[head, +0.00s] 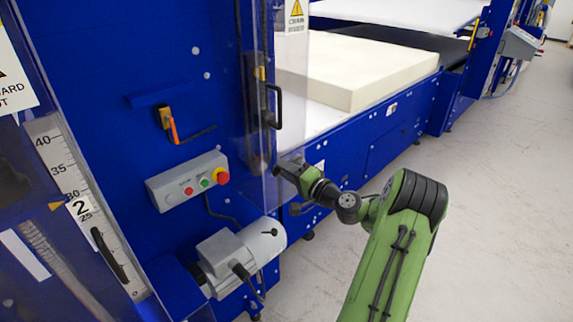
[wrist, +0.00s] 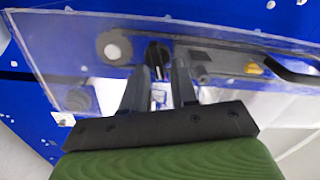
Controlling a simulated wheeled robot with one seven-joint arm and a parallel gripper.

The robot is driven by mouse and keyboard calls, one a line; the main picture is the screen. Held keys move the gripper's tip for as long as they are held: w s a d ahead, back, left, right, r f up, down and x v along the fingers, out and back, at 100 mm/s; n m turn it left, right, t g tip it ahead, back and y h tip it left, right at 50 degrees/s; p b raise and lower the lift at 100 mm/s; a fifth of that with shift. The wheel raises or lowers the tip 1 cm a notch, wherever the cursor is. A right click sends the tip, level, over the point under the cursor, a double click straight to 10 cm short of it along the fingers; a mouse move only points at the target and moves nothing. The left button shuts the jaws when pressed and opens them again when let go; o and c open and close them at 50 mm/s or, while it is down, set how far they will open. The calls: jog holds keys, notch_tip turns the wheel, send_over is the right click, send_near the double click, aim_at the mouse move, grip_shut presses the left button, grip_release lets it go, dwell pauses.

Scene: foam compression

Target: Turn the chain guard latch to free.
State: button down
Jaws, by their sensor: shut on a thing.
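The chain guard is a clear panel (wrist: 60,62) with a dark strip and handle along it; in the head view the clear guard (head: 290,90) hangs at the edge of the blue machine. The latch (wrist: 157,50) shows in the wrist view as a small black piece, upright in the picture, between my fingertips. My gripper (wrist: 159,70) is shut on the latch, one finger on either side. In the head view my gripper (head: 284,166) is at the guard's lower part, and the latch is hidden behind it.
The guard's black handle (head: 275,107) is above my gripper. A control box (head: 188,180) with red and green buttons and a motor (head: 240,250) are to the left. A cream foam block (head: 345,70) lies on the machine bed. The floor at right is clear.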

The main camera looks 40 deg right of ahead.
jog(key=shift+f+m+p, duration=0.25)
jog(key=shift+m+p, duration=0.65)
jog(key=shift+m, duration=0.7)
jog(key=c, duration=1.2)
grip_release()
jog(key=s, duration=1.5)
jog(key=shift+s+d, duration=0.25)
jog(key=shift+s, duration=0.15)
